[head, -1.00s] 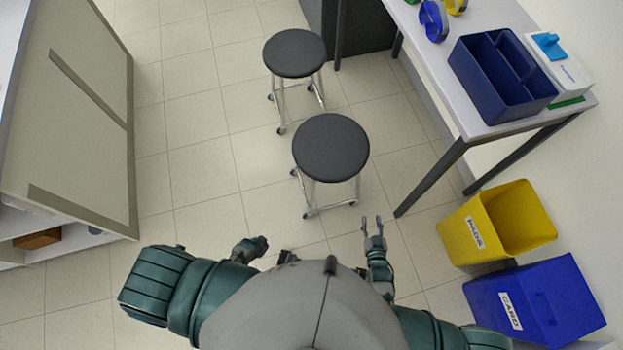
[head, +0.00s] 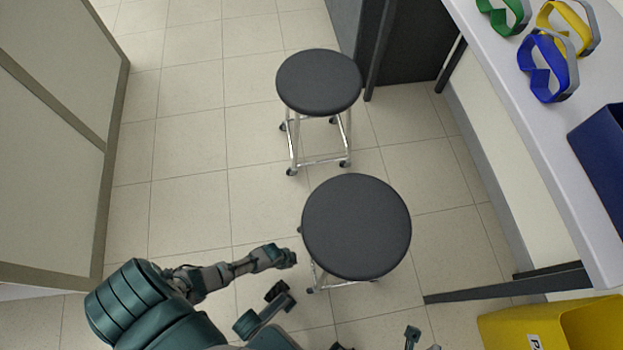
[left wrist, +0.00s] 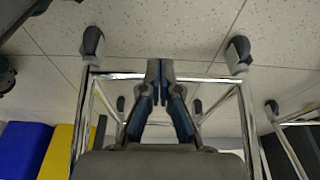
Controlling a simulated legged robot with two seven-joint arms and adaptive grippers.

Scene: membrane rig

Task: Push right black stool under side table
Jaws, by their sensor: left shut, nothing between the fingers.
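Two round black stools with chrome legs and casters stand on the floor in the head view. The right, nearer stool (head: 356,227) is at the middle right; the other stool (head: 319,82) is farther back and left. The side table (head: 535,130) has a pale top and dark legs, to the right of both. My left gripper (head: 288,257) is shut and empty at the nearer stool's left side; contact cannot be told. In the left wrist view my left gripper (left wrist: 160,75) lies before a stool's chrome frame (left wrist: 205,78). My right gripper (head: 422,340) is partly cut off at the bottom edge, fingertips apart.
A yellow bin (head: 500,330) stands at lower right, near a dark table leg (head: 510,287). Colored goggles (head: 545,65) and a blue caddy (head: 603,150) are on the table. A cabinet (head: 50,170) stands left. Tiled floor lies open between the cabinet and stools.

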